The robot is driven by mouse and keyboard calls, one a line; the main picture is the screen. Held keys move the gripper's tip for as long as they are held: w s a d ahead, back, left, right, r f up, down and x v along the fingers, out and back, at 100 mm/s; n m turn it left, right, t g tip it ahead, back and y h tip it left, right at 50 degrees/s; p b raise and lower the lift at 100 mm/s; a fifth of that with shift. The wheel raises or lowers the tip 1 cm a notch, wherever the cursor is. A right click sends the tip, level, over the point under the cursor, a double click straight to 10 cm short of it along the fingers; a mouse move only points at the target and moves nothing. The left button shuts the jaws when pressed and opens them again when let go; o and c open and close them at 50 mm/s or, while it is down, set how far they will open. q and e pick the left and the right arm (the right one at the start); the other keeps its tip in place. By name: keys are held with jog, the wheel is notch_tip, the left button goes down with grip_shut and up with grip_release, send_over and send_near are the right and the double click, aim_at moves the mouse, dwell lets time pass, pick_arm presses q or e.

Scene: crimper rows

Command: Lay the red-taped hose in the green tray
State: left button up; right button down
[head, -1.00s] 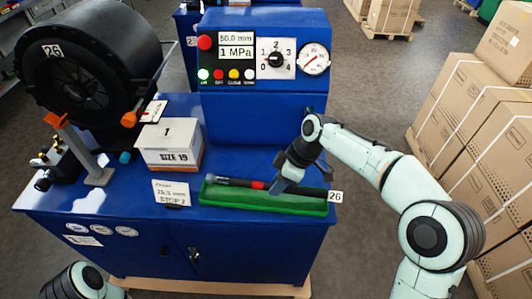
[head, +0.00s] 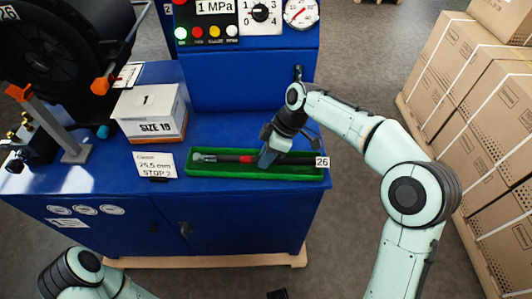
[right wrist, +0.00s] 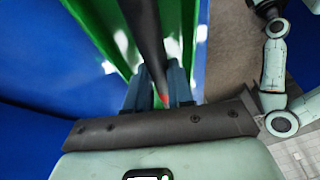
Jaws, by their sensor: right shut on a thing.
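The green tray (head: 232,174) lies long and shallow along the front right edge of the blue bench top. The black hose (head: 222,158) lies lengthwise within its outline, with a grey metal end at the left and a red tape band (head: 246,159) near its middle. My right gripper (head: 267,158) is shut on the hose just right of the red band. In the right wrist view, the fingers (right wrist: 160,90) close around the hose (right wrist: 146,35), with a bit of red between them. The gripper hides part of the hose. I cannot tell whether the hose touches the tray floor. My left gripper is not in view.
A black crimper drum (head: 60,50) is at left. Stacked cartons (head: 490,140) stand at right.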

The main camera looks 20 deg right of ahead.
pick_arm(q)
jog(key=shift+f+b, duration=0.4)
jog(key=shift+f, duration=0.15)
pick_arm(e)
jog(key=shift+f, duration=0.65)
jog(key=c, duration=1)
grip_release()
jog(key=shift+o, duration=0.5)
jog(key=shift+f, duration=0.1)
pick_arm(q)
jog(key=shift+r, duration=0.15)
pick_arm(e)
jog(key=shift+r+p, duration=2.4)
jog(key=shift+r, duration=0.75)
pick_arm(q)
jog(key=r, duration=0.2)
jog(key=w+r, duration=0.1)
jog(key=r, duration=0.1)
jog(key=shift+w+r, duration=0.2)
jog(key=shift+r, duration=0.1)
